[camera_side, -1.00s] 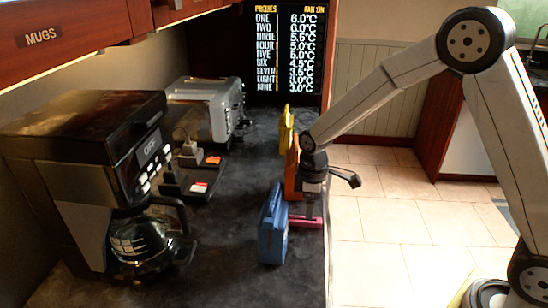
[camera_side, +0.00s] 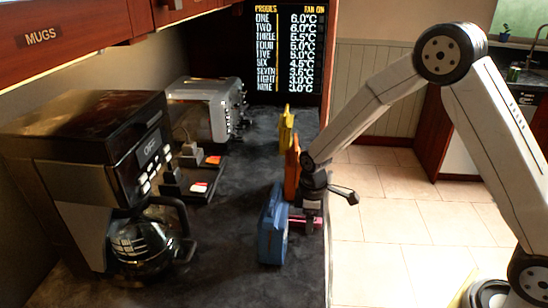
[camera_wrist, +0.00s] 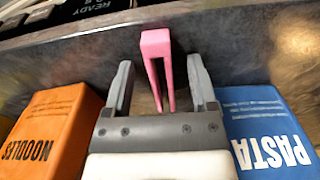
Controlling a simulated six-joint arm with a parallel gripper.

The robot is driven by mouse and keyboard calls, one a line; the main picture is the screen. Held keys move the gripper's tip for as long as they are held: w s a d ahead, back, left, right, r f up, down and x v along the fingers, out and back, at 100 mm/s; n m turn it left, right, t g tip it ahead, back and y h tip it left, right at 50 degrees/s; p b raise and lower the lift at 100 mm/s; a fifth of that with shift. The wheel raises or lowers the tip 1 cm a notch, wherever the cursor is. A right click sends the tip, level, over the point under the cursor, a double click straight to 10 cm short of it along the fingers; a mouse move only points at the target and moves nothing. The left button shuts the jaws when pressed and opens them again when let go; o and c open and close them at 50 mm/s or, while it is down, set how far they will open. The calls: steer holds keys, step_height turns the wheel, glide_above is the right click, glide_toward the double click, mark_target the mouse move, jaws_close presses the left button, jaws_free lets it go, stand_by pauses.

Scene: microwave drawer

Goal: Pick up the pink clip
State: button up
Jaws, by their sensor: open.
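The pink clip (camera_wrist: 157,42), with two long prongs, shows in the wrist view between the two grey fingers of my gripper (camera_wrist: 160,64). A gap shows on each side, and the clip's joined end reaches past the fingertips. In the side view the clip (camera_side: 297,218) lies low on the counter between the blue and orange packs, partly hidden by my gripper (camera_side: 310,212). My gripper is open around the clip, with its fingers near counter height.
A blue pasta pack (camera_side: 272,228) stands close on one side and an orange noodles pack (camera_side: 291,172) on the other. A yellow pack (camera_side: 286,130) is farther back. A coffee maker (camera_side: 95,165) and a toaster (camera_side: 212,102) stand at left. The counter's right edge is close.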

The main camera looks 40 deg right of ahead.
jaws_close()
steer(key=shift+r, duration=0.15)
steer(key=shift+r, duration=0.75)
steer(key=s+r, duration=1.1)
steer(key=s, duration=0.3)
steer(key=shift+d, duration=0.25)
steer(key=shift+r, duration=0.1)
steer(key=shift+w, duration=0.1)
